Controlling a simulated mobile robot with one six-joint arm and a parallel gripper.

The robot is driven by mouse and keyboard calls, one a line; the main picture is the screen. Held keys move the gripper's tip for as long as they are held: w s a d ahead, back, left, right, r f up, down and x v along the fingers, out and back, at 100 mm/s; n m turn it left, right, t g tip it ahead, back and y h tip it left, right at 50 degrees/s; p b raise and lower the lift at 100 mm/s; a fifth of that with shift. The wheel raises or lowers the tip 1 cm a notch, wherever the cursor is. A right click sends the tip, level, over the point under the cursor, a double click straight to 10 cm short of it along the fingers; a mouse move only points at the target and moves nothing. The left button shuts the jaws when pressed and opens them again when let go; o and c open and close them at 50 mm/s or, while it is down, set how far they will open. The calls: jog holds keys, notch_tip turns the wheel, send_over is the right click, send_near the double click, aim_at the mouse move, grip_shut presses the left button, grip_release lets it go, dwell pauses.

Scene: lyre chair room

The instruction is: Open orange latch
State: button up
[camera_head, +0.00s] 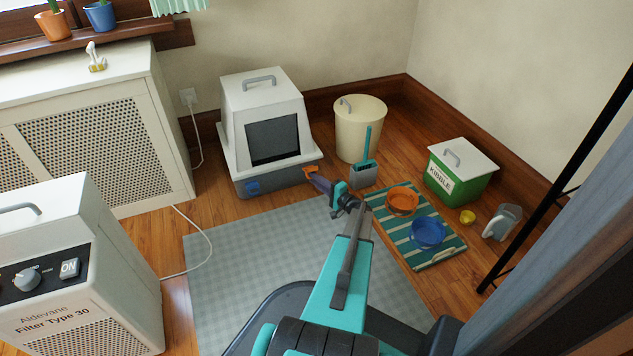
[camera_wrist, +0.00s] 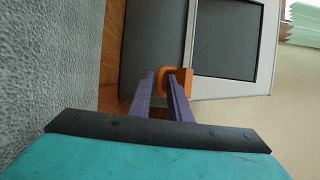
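The orange latch (camera_head: 311,171) is at the lower front right corner of a litter box with a white hood (camera_head: 262,105) and a grey base (camera_head: 275,179). My gripper (camera_head: 313,178) is right at this latch, reaching in from the front right. In the wrist view, the orange latch (camera_wrist: 185,83) appears as a loop at the fingertips of my gripper (camera_wrist: 160,75). The two purple fingers are apart, with part of the loop showing between their tips. The right finger overlaps the loop; I cannot tell whether either finger touches it.
A blue latch (camera_head: 252,187) is on the base's front left. A teal scoop in a grey holder (camera_head: 363,176) stands close right of my gripper, near a cream bin (camera_head: 359,130). Orange (camera_head: 402,201) and blue bowls (camera_head: 428,232) sit on a striped mat. A grey rug (camera_head: 225,265) lies in front.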

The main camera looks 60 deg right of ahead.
jog(key=shift+s, duration=0.1)
jog(key=shift+s+r+p, duration=0.1)
jog(key=shift+s+p, duration=0.2)
jog(key=shift+s, duration=0.2)
jog(key=p+v, duration=0.4)
jog(key=v, duration=0.7)
jog(key=shift+p, duration=0.3)
jog(key=shift+v, duration=0.8)
jog(key=shift+a, duration=0.1)
